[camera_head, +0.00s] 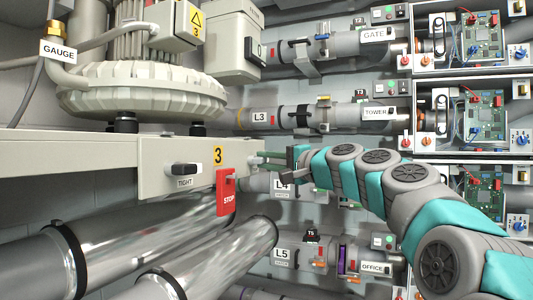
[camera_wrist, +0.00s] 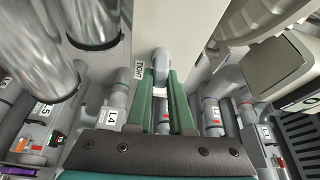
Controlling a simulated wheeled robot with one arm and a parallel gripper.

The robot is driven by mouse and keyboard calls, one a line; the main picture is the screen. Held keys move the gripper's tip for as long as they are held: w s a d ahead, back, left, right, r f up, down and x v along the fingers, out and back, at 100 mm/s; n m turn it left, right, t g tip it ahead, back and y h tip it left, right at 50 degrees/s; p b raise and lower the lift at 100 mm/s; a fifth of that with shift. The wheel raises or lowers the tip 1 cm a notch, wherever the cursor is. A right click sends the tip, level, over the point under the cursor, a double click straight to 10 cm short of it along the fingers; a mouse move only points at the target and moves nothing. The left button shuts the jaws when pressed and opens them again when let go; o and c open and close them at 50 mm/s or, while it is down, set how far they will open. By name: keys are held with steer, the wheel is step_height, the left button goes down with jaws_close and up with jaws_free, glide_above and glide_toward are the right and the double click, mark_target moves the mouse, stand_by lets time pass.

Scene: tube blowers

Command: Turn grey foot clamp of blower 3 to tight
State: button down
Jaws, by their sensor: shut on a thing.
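In the wrist view a grey foot clamp knob (camera_wrist: 162,62) sits on the pale beam, with a TIGHT label (camera_wrist: 140,70) beside it. My gripper (camera_wrist: 162,80) has its two green fingers shut on this knob, one on each side. In the head view my gripper (camera_head: 262,158) reaches from the right to the right end of the beam; the knob it holds cannot be made out there. Blower 3 (camera_head: 140,92) stands on the beam. On the beam's front face is a dark handle (camera_head: 183,169) above another TIGHT label, apart from my gripper.
A red STOP tag (camera_head: 227,192) hangs close to my fingers, below the yellow 3 plate (camera_head: 218,155). Shiny pipes (camera_head: 190,255) run below the beam. Pipes L3 (camera_head: 260,117), L4 (camera_head: 282,186) and L5 (camera_head: 282,253) and open circuit boxes (camera_head: 480,115) crowd the wall.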

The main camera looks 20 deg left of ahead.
steer(key=shift+d+m, duration=0.1)
steer(key=shift+m, duration=0.5)
steer(key=shift+h, duration=0.3)
steer(key=c, duration=0.8)
jaws_free()
steer(key=b+v, duration=0.1)
steer(key=v, duration=0.6)
steer(key=shift+d, duration=0.35)
